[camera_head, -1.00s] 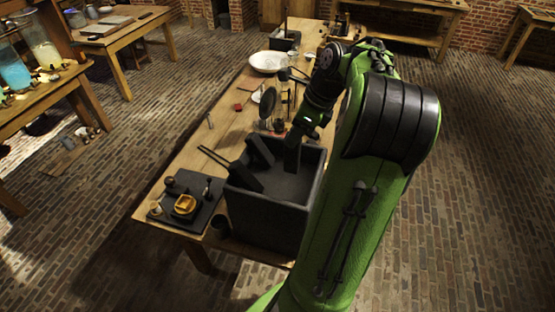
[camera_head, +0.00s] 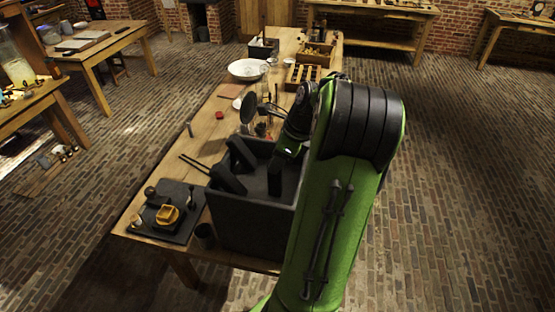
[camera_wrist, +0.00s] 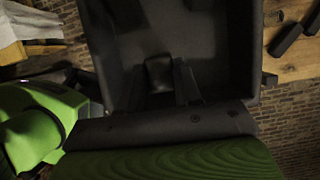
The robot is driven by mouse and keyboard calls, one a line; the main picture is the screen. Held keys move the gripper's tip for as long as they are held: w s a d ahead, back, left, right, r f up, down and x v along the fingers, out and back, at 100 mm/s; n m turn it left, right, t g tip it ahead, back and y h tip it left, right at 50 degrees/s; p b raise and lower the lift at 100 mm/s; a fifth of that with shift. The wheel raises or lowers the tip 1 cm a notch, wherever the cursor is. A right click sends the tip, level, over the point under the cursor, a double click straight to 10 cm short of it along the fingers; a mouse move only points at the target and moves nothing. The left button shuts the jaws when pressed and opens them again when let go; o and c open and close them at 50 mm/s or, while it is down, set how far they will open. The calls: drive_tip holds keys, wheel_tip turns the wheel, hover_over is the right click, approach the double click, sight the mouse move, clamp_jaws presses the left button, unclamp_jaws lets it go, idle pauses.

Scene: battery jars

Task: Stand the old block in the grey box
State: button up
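The grey box (camera_head: 250,228) stands open at the near end of the long table and fills much of the wrist view (camera_wrist: 205,30). My gripper (camera_head: 287,157) is at the box's right side, partly hidden by my arm. In the wrist view, a dark block (camera_wrist: 158,72) sits between its fingers (camera_wrist: 161,84); this seems to be the old block. In the head view, the block (camera_head: 274,179) hangs roughly upright inside the box. I cannot tell whether it touches the floor. Two other dark blocks (camera_head: 227,179) (camera_head: 241,154) lean at the box's left side.
A dark tray (camera_head: 180,232) with a small yellow dish (camera_head: 167,214) lies left of the box, and a dark cup (camera_head: 204,233) stands by its front corner. A round dark disc (camera_head: 248,108) stands behind the box. A white bowl (camera_head: 247,69) is farther back.

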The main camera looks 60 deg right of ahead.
drive_tip(key=o, duration=0.4)
drive_tip(key=shift+o, duration=0.2)
